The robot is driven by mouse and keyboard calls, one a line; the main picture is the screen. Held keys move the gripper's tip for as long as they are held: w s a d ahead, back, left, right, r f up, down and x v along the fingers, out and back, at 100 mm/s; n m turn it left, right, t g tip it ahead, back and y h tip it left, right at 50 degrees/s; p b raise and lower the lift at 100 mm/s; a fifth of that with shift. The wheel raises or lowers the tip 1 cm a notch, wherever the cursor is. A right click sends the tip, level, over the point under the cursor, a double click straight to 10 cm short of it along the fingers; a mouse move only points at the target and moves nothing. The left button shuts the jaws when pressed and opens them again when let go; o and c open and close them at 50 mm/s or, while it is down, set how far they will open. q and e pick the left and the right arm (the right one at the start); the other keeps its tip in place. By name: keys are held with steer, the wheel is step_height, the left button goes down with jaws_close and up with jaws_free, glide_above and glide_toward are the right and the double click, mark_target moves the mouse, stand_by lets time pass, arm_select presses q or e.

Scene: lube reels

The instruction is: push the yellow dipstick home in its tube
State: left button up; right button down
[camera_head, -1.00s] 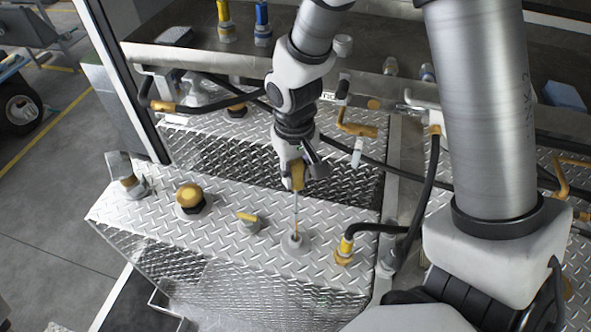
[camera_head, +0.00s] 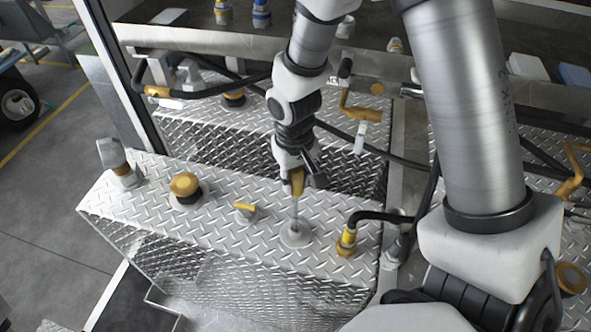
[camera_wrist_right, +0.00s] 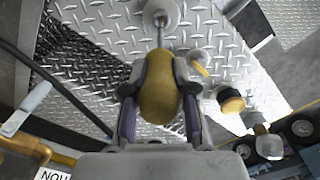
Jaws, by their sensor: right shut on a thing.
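My right gripper (camera_head: 297,182) is shut on the yellow dipstick handle (camera_head: 296,180), above the diamond-plate tank top. In the right wrist view the yellow handle (camera_wrist_right: 159,95) sits between the two fingers of my right gripper (camera_wrist_right: 160,92). The thin dipstick rod runs from the handle down to the round grey tube mouth (camera_head: 295,233), which also shows in the right wrist view (camera_wrist_right: 161,16). A short length of rod shows between handle and tube, so the handle stands above the mouth. My left gripper is not in view.
The diamond-plate tank (camera_head: 225,235) carries a yellow round cap (camera_head: 185,185), a small yellow-handled fitting (camera_head: 245,209) and a yellow hose fitting (camera_head: 347,240) with a black hose close right of the tube. A metal rail (camera_head: 250,60) runs behind.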

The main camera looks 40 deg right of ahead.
steer(key=shift+f, duration=0.4)
steer(key=b, duration=0.7)
glide_above(296, 221)
steer(key=shift+w+f, duration=0.1)
steer(key=shift+f, duration=4.55)
steer(key=shift+f+b, duration=2.3)
steer(key=shift+f, duration=1)
steer(key=shift+r, duration=0.1)
steer(key=c, duration=0.8)
jaws_free()
steer(key=shift+c, duration=0.2)
